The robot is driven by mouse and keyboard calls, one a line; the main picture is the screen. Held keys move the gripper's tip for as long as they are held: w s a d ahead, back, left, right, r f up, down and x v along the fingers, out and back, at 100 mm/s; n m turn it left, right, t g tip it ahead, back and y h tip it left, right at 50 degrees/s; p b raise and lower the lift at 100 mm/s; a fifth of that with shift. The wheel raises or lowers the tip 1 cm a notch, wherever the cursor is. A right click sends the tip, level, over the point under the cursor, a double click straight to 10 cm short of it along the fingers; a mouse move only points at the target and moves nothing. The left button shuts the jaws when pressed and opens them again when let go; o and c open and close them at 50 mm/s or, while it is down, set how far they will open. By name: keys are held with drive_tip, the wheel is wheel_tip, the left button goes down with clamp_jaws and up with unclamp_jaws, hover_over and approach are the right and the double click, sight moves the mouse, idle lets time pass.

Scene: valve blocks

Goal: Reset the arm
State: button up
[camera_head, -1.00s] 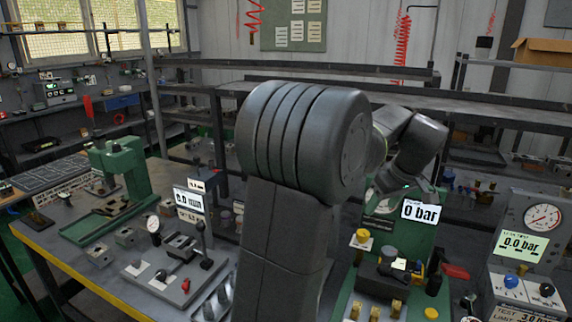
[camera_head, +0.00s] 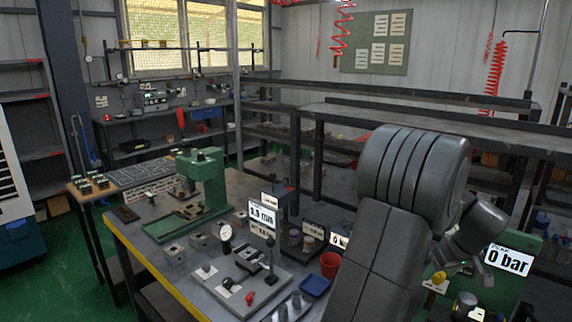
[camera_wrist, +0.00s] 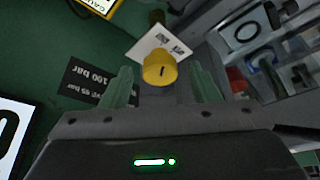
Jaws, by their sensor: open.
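My gripper shows in the wrist view (camera_wrist: 162,88), with its two green fingers spread apart. A yellow knob (camera_wrist: 160,69) on a white label plate appears between and beyond the fingers, and I cannot tell how far off it is. Nothing is held. In the head view my grey arm rises at the right and bends down behind its big joint, over the green test station with the "0 bar" display (camera_head: 508,260). The same yellow knob (camera_head: 438,280) shows just right of my arm. The fingertips are hidden in the head view.
A green press (camera_head: 203,180) stands on the bench at the left. A grey fixture with a dial gauge (camera_head: 226,233), a red cup (camera_head: 330,264) and a blue tray (camera_head: 315,286) lie left of my arm. Dark shelving (camera_head: 400,108) runs behind. Green floor is free at far left.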

drive_tip(key=a+v, duration=0.1)
drive_tip(key=v, duration=1.3)
drive_tip(key=x, duration=0.9)
drive_tip(key=d+x, duration=0.1)
drive_tip(key=x, duration=0.3)
drive_tip(key=shift+f, duration=0.15)
drive_tip(key=shift+w+a+f, duration=0.1)
drive_tip(key=shift+w+f, duration=0.1)
drive_tip(key=shift+s+a+r+m+h+p, duration=0.1)
drive_tip(key=shift+m+h+p, duration=0.15)
drive_tip(key=shift+m+p, duration=0.25)
drive_tip(key=shift+a+m+h+p, duration=0.1)
drive_tip(key=shift+m+h+p, duration=0.2)
drive_tip(key=shift+m, duration=0.4)
drive_tip(key=shift+m+h+p, duration=0.75)
drive_tip(key=shift+m+p, duration=0.3)
drive_tip(key=shift+m, duration=1.25)
drive_tip(key=shift+a+f+m+g+h, duration=0.1)
drive_tip(key=shift+m+g+h, duration=0.15)
drive_tip(key=shift+m, duration=0.45)
drive_tip(key=shift+a+f+m+g+h, duration=0.1)
drive_tip(key=shift+m+g+h, duration=0.15)
drive_tip(key=shift+m, duration=0.45)
drive_tip(key=shift+w+m+g+h+b, duration=0.15)
drive_tip(key=shift+m+g+h+b, duration=0.15)
drive_tip(key=shift+m, duration=0.7)
drive_tip(key=shift+w+m+g+h+b, duration=0.2)
drive_tip(key=shift+m+g+b, duration=0.1)
drive_tip(key=shift+m, duration=0.7)
drive_tip(key=shift+v, duration=2)
